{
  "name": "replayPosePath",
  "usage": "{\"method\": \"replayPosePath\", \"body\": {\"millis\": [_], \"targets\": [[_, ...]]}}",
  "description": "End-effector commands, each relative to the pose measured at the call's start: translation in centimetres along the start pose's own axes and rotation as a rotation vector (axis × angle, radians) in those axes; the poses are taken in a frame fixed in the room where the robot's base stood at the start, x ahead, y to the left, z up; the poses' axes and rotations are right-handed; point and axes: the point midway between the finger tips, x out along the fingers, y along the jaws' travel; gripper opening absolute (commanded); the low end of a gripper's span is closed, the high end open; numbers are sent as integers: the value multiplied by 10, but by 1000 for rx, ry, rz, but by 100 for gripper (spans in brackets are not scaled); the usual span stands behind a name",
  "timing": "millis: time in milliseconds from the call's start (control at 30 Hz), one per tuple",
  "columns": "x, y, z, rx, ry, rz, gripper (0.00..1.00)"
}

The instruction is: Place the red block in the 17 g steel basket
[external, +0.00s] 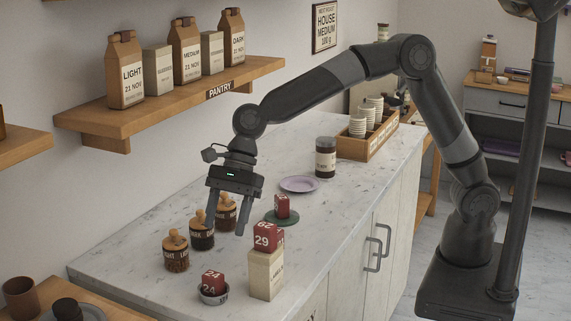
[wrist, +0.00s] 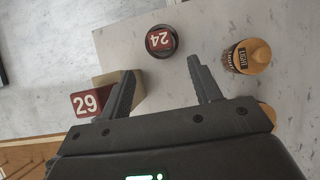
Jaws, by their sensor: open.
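A red block (external: 213,280) marked 24 sits in a small round steel basket (external: 214,298) at the counter's near left. The basket's label is too small to read surely. In the wrist view the 24 block (wrist: 160,39) lies within the basket's dark rim (wrist: 160,55). A second red block (external: 268,237) marked 29 rests on top of a cream box (external: 266,276); it also shows in the wrist view (wrist: 86,103). A third red block (external: 282,206) stands on a green coaster (external: 273,218). My gripper (external: 226,230) is open and empty above the counter, apart from all blocks.
A lilac plate (external: 299,184), a dark jar (external: 326,158) and a wooden crate of cups (external: 369,140) stand farther back. The pantry shelf (external: 178,92) juts from the wall.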

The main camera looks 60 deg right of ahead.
Motion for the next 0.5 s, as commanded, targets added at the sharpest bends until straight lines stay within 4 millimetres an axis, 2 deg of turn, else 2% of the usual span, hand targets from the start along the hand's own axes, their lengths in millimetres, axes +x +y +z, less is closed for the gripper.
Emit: {"method": "replayPosePath", "body": {"millis": [100,200,500], "targets": [[-15,0,0,0,0,-1,58],[-20,0,0,1,0,1,58],[-24,0,-1,-6,2,-2,58]]}}
